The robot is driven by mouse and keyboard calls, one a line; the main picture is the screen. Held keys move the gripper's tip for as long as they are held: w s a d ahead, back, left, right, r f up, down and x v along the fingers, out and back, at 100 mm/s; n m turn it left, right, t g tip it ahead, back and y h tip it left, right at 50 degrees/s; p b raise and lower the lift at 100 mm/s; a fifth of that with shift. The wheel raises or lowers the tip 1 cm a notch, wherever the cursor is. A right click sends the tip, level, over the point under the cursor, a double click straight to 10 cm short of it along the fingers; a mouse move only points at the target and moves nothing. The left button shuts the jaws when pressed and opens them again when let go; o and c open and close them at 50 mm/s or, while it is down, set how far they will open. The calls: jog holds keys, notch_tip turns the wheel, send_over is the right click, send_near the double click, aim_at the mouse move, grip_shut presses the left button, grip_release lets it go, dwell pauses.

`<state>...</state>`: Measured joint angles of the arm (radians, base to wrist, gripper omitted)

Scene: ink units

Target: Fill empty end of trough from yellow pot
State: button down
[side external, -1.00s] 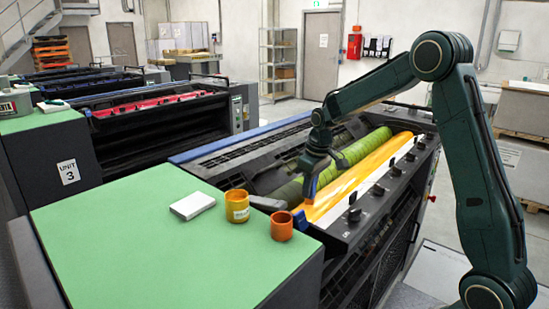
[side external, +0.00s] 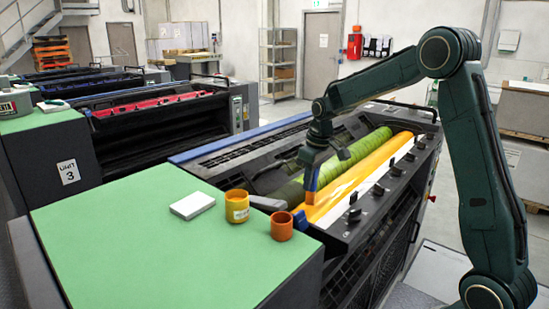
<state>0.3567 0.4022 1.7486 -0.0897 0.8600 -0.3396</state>
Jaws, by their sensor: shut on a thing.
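The yellow pot (side external: 237,206) stands upright with a pale label near the right edge of the green top. The trough (side external: 362,178) runs along the press, with glossy orange-yellow ink along most of its visible length and a blue piece (side external: 300,221) at its near end. My gripper (side external: 310,163) is above the near part of the trough, shut on a small flat tool (side external: 311,183), blue above and orange at its lower end. The tool hangs down over the trough; I cannot tell whether it touches the ink. The jaws are small and dark here.
An orange pot (side external: 282,227) stands right of the yellow pot, close to the trough's near end. A white block (side external: 192,206) lies on the green top (side external: 150,250). Green rollers (side external: 350,153) lie behind the trough, and black keys (side external: 380,190) line its front.

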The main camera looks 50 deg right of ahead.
jog(key=shift+r, duration=4)
